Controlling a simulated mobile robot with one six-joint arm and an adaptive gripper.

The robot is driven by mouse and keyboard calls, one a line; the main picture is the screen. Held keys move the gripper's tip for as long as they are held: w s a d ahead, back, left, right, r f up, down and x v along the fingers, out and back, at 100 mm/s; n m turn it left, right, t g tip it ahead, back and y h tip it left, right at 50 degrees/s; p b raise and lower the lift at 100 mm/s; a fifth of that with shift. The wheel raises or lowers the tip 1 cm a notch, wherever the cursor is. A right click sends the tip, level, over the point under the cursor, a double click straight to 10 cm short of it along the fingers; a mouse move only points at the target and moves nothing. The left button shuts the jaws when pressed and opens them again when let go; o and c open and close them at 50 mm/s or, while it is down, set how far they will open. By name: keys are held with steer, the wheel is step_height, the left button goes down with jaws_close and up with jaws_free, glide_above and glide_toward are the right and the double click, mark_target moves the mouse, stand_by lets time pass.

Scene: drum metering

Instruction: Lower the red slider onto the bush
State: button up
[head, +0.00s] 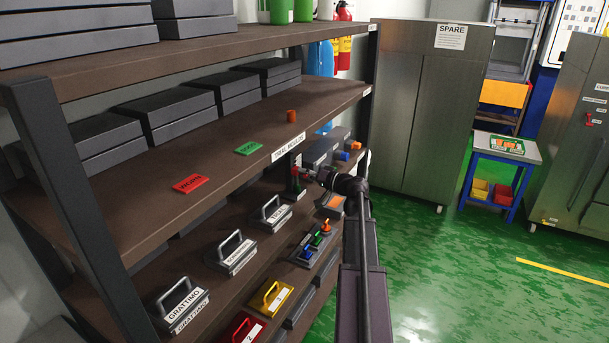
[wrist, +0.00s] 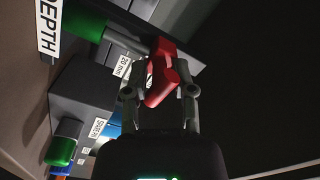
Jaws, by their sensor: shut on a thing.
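The red slider (wrist: 164,72) is between the two fingers of my gripper (wrist: 160,88) in the wrist view, and the fingers are shut on it. In the head view my gripper (head: 308,174) reaches the front of the shelf's middle part, with the red slider (head: 296,170) small at its tip. A dark green round part (wrist: 86,22) is to the left of the slider in the wrist view, by the DEPTH label. I cannot tell whether it is the bush, or whether the slider touches anything below.
A 20 mm label (wrist: 122,67) is beside the slider. Grey blocks with green and blue knobs (wrist: 66,140) are close on the left. Handled blocks (head: 232,252) stand on the lower shelf.

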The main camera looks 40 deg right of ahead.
steer(key=o, duration=0.7)
steer(key=shift+c, duration=0.2)
steer(key=v, duration=1.2)
steer(key=shift+f, duration=0.1)
stand_by(0.3)
